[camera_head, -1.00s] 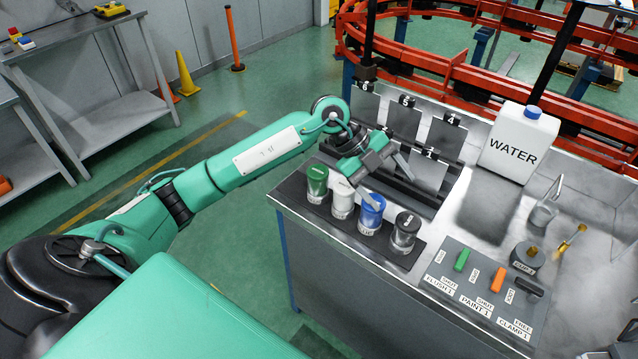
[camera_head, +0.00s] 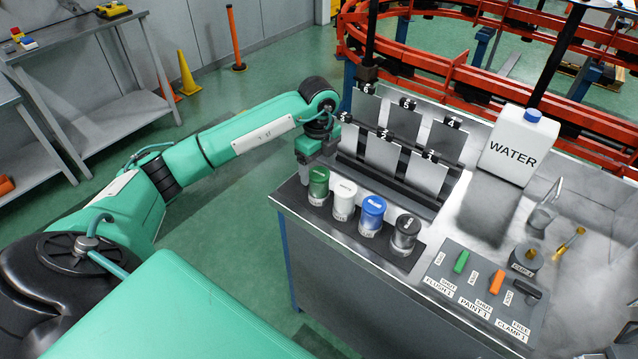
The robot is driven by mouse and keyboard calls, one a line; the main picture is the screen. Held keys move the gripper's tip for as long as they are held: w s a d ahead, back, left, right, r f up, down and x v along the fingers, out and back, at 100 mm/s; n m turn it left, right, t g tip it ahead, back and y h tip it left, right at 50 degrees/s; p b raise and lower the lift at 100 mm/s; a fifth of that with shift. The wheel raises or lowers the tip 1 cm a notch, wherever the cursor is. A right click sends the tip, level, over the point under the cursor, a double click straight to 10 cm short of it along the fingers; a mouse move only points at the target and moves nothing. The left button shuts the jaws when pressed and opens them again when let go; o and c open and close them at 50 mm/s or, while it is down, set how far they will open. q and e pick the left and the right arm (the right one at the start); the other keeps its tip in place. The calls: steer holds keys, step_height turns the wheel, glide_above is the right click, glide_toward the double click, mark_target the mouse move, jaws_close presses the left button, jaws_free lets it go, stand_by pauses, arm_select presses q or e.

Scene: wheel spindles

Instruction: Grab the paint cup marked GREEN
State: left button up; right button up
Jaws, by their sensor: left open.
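The green paint cup (camera_head: 318,188) stands upright on a dark mat at the table's left edge, the leftmost in a row of cups. My left gripper (camera_head: 314,168) is open and points down right at the green cup's upper left side. One finger shows left of the cup's lid. The other finger is hard to make out behind it, so I cannot tell whether either touches the cup. My right gripper is not in view.
A white cup (camera_head: 344,201), a blue cup (camera_head: 372,214) and a black cup (camera_head: 405,236) stand close by to the right. Numbered grey plates (camera_head: 402,123) hang on a rack behind. A WATER jug (camera_head: 518,147) and a lever panel (camera_head: 483,287) are farther right.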

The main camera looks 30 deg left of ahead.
mark_target(319, 173)
arm_select(q)
step_height(319, 173, down, 6)
steer(key=shift+d+r+p, duration=0.1)
steer(key=shift+r+p, duration=0.1)
steer(key=shift+p, duration=0.85)
steer(key=shift+f, duration=0.25)
steer(key=c, duration=1.3)
